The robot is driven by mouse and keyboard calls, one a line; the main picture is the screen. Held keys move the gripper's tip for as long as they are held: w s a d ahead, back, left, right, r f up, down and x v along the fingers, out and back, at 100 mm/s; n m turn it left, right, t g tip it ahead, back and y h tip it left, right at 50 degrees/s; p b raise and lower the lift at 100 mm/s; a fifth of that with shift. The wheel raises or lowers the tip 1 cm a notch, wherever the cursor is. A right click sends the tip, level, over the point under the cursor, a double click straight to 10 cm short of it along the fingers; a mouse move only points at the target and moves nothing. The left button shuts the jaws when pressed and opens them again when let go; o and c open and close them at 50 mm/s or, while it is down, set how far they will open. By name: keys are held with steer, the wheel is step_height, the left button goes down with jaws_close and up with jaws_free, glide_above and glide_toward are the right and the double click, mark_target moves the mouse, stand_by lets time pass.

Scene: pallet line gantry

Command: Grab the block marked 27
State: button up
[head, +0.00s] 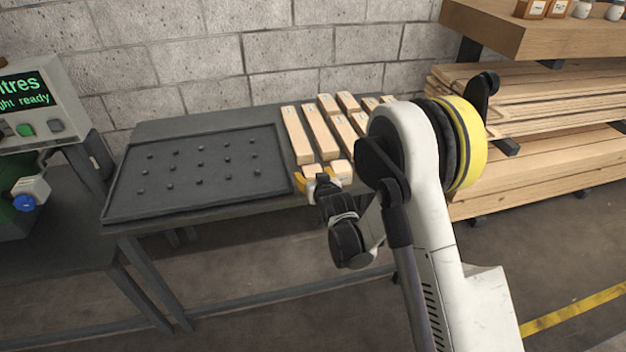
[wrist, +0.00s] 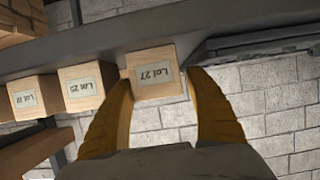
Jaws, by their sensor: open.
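The block marked Lot 27 (wrist: 153,72) is pale wood with a white label on its end face, which appears upside down in the wrist view. In the head view, the front block beside the tray (head: 311,169) appears to be the same one, partly hidden by my gripper. My gripper (head: 314,182) is open at the table's front edge. In the wrist view its yellow fingers (wrist: 160,84) lie on either side of the block's near end. I cannot tell whether either finger touches it.
A block marked Lot 25 (wrist: 82,86) stands close beside it, with another labelled block (wrist: 28,96) beyond. Several longer blocks (head: 320,133) lie behind on the table. A dark pegged tray (head: 215,185) lies to the left. A plank rack (head: 540,120) stands at right.

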mark_target(310, 171)
steer(key=b+x, duration=0.1)
steer(key=x, duration=0.3)
steer(key=shift+w+f+b, duration=0.15)
steer(key=shift+w+b, duration=0.05)
steer(key=shift+b, duration=0.15)
jaws_close()
